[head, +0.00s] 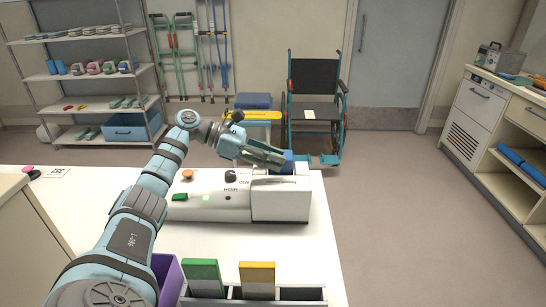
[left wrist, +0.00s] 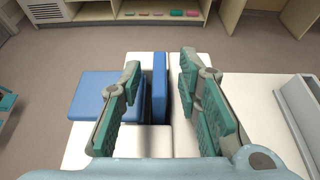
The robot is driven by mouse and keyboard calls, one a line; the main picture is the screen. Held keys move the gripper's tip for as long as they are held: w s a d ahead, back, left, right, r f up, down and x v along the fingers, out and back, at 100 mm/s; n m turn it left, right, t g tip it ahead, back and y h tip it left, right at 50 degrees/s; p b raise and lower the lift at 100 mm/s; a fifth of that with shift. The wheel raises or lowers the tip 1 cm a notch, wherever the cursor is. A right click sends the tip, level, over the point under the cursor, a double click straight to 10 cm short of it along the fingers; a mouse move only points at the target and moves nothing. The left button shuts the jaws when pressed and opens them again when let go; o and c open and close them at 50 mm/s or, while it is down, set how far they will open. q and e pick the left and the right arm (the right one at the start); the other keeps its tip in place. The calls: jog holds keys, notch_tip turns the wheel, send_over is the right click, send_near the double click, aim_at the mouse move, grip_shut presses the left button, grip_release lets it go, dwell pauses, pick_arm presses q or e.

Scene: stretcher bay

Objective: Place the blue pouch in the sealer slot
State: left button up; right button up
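The sealer (head: 280,200) is a white machine on the white table, with a knob, an orange button and a green part on its left section. My left gripper (head: 281,157) is over its right end. In the left wrist view my gripper's teal fingers (left wrist: 162,72) are open, one on each side of the upright blue pouch (left wrist: 159,88), with gaps showing. The pouch stands along the sealer's dark slot (left wrist: 146,85) and appears to be in it; its lower edge is hidden. A flat blue surface (left wrist: 90,95) lies left of the slot, partly behind one finger.
A grey rack (head: 225,292) with a green packet (head: 202,276) and a yellow packet (head: 257,278) stands at the table's front. A purple bin (head: 168,277) is beside it. A wheelchair (head: 314,90) stands beyond the table. Floor at the right is clear.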

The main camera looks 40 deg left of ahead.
pick_arm(q)
jog(key=v, duration=1.2)
jog(key=shift+p, duration=0.4)
jog(key=shift+w+f, duration=0.1)
